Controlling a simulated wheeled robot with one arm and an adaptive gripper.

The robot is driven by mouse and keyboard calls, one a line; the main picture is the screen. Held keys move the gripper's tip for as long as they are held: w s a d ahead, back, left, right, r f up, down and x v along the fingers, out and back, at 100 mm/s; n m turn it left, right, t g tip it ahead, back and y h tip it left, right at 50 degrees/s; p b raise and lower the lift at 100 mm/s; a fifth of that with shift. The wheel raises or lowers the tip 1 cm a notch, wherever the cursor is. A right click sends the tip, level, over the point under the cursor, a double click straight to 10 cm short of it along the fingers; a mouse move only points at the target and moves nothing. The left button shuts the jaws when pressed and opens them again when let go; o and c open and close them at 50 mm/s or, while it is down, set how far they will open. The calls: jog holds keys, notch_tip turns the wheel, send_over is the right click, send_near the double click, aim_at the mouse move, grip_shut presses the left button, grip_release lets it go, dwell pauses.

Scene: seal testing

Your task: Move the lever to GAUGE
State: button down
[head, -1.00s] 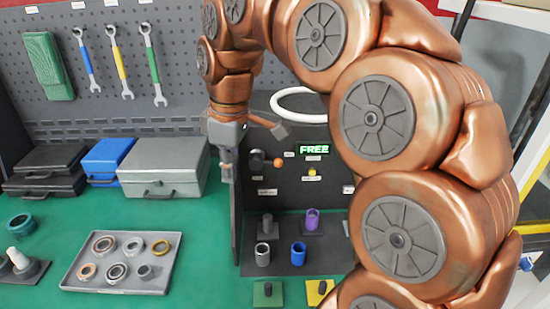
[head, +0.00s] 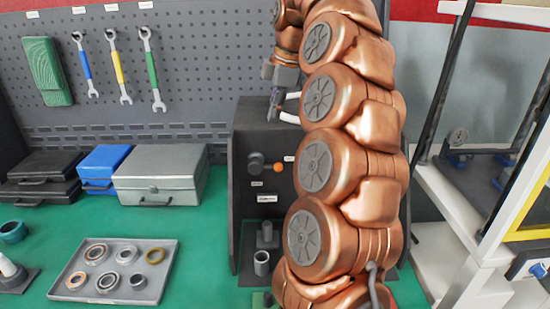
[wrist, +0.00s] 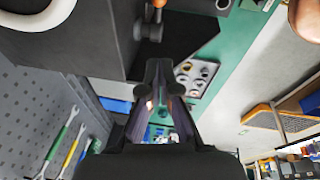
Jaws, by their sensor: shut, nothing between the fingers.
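The lever (head: 278,167) has an orange ball tip and a dark round hub, on the front of a dark test panel (head: 240,190). Its tip points right and slightly down in the head view. It also shows at the top edge of the wrist view (wrist: 151,30). Small white labels (head: 267,198) sit around it, too small to read. My gripper (head: 272,112) is shut and empty, above the lever and near the panel's top edge, apart from the lever. It also shows in the wrist view (wrist: 161,70). My arm hides the right part of the panel and its display.
A white ring (head: 290,117) is by the panel's top, close to my gripper. A grey tray (head: 130,255) of rings, a grey case (head: 160,175) and a blue case (head: 103,165) lie to the left. A white shelf (head: 455,240) stands at the right.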

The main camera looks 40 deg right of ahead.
dwell(0.3)
jog(key=p, duration=0.2)
send_over(272, 166)
jog(key=f, duration=1.1)
jog(key=shift+s+a+f, duration=0.15)
jog(key=shift+s+a, duration=0.25)
jog(key=shift+s+d+f, duration=0.1)
jog(key=shift+d+f, duration=0.45)
jog(key=shift+f, duration=0.35)
